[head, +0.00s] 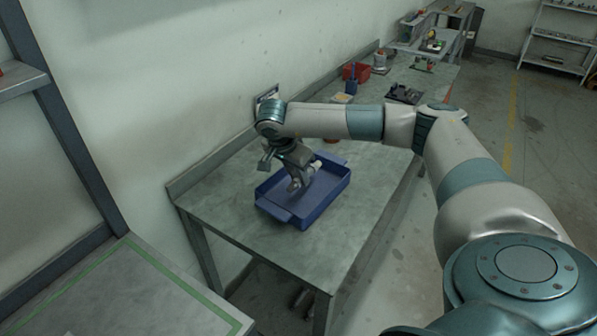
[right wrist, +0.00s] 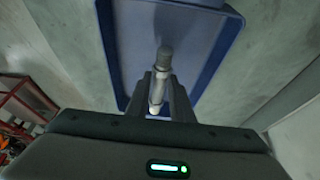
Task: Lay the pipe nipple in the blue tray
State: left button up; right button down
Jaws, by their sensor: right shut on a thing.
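The blue tray (head: 318,199) stands on the grey workbench near its left end, and its floor and rims also show in the right wrist view (right wrist: 200,62). My right gripper (head: 299,184) is over the tray, pointing down. It is shut on the pipe nipple (right wrist: 158,85), a short grey metal cylinder that sticks out between the two fingers in the right wrist view. In the head view a pale end of the nipple (head: 315,167) shows beside the fingers. I cannot tell whether the nipple touches the tray floor. My left gripper is not in view.
The workbench (head: 225,215) is bare around the tray's front and left. Farther back stand a red bin (head: 356,72), a blue bottle (head: 351,80) and a dark flat object (head: 403,93). A wall runs along the bench's left side. A green-edged table (head: 130,290) is at lower left.

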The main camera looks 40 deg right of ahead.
jog(key=shift+f+b, duration=0.8)
jog(key=shift+f, duration=1.15)
jog(key=c, duration=1.5)
grip_release()
jog(key=shift+o, duration=0.2)
